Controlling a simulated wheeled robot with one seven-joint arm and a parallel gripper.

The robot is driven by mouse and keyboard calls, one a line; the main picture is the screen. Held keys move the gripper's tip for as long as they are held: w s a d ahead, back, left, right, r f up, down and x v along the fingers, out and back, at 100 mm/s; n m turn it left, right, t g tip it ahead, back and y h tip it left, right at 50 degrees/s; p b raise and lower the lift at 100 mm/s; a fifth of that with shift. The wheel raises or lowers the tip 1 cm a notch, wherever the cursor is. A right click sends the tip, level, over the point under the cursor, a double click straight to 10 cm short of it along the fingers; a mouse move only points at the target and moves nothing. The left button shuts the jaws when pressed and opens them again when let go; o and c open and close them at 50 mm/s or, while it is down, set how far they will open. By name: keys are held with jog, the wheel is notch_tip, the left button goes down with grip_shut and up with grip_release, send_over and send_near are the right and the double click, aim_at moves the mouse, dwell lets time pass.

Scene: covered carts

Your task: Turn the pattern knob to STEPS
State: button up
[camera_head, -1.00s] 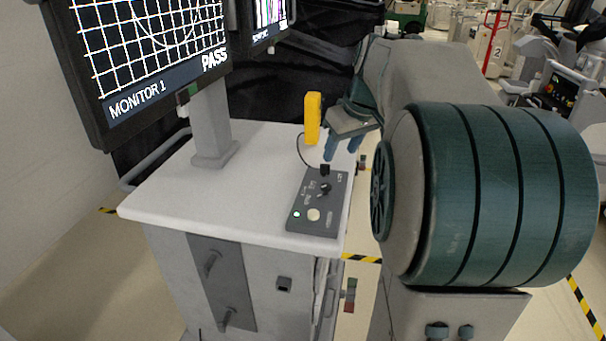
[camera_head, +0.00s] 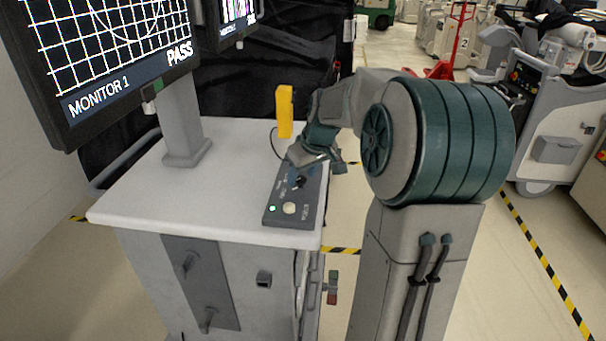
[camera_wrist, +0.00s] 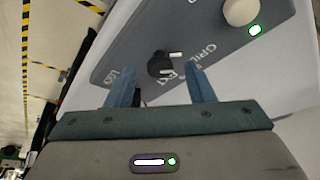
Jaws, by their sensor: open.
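The pattern knob (camera_wrist: 160,64) is a small black knob with a white pointer line on the dark grey control panel (camera_wrist: 110,62). In the head view my gripper (camera_head: 300,172) is over the far part of the panel (camera_head: 276,214), and the knob is small and partly hidden there.
A cream button (camera_head: 289,208) and a lit green lamp (camera_head: 272,208) sit on the panel's near end. A yellow upright piece (camera_head: 285,112) stands behind my gripper. Monitor 1 (camera_head: 110,60) stands on the cart (camera_head: 150,190) at left. The white top left of the panel is clear.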

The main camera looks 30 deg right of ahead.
jog(key=shift+f, duration=0.2)
jog(key=shift+c, duration=0.2)
jog(key=c, duration=0.9)
jog(key=shift+c, duration=0.2)
jog(key=shift+a+m, duration=0.1)
jog(key=shift+m, duration=0.3)
jog(key=m+b, duration=0.1)
jog(key=m+h+b, duration=0.1)
jog(key=m, duration=0.1)
jog(key=shift+w+a+m+h, duration=0.1)
jog(key=shift+a+m+h, duration=0.1)
jog(key=shift+m+h, duration=0.1)
jog(key=shift+m+g+h+b, duration=0.4)
jog(key=shift+m+h+b, duration=0.4)
jog(key=shift+m, duration=1.4)
